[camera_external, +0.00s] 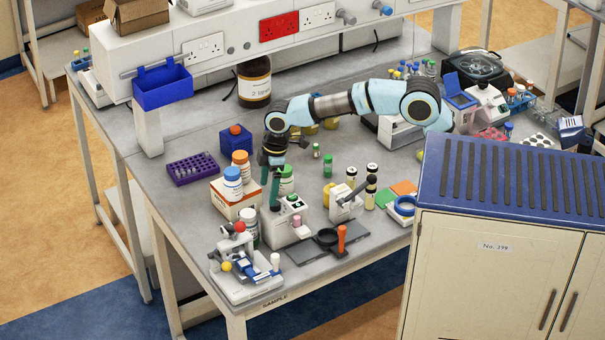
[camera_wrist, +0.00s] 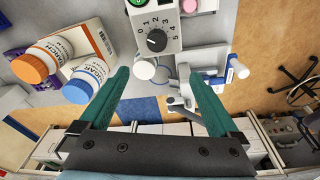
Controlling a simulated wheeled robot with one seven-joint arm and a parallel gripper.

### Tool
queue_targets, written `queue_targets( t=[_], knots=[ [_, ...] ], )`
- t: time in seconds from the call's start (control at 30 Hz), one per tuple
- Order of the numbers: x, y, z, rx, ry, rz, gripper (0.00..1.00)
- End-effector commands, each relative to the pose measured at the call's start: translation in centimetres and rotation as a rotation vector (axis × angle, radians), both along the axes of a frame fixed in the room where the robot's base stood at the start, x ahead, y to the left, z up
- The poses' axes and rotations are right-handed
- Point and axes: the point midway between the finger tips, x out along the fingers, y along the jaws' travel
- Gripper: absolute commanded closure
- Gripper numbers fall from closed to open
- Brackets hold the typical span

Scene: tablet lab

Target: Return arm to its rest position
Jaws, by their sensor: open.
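My gripper (camera_external: 270,188) has two green fingers and points down over the bench, just behind and above a white machine (camera_external: 284,230) with a green button. In the wrist view my gripper (camera_wrist: 158,74) is open, with its fingers wide apart and nothing held between them. The machine's black numbered dial (camera_wrist: 157,40) lies beyond the fingertips, with a white round knob below it. My arm is stretched from the right across the bench, with its elbow high. I cannot tell whether the fingers touch anything.
Capped bottles (camera_external: 232,183) on an orange-and-white box (camera_external: 236,211) stand close left of my gripper. A purple rack (camera_external: 193,168) lies farther left. A large brown bottle (camera_external: 254,82) stands behind. A cabinet (camera_external: 500,260) fills the right foreground.

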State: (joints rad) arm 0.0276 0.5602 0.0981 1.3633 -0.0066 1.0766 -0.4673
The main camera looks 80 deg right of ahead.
Motion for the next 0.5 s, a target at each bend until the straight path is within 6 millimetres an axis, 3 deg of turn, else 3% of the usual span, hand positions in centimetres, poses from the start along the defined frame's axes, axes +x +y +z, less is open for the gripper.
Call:
queue_targets(
  t=[0.03,0.3,0.5],
  knots=[
    [-1.9,-0.2,0.3,0.008,-0.024,-0.022,0.03],
    [-11.8,-0.8,-0.2,0.054,-0.152,-0.158,0.03],
    [-17.5,-1.3,-1.5,0.072,-0.214,-0.236,0.03]
  ],
)
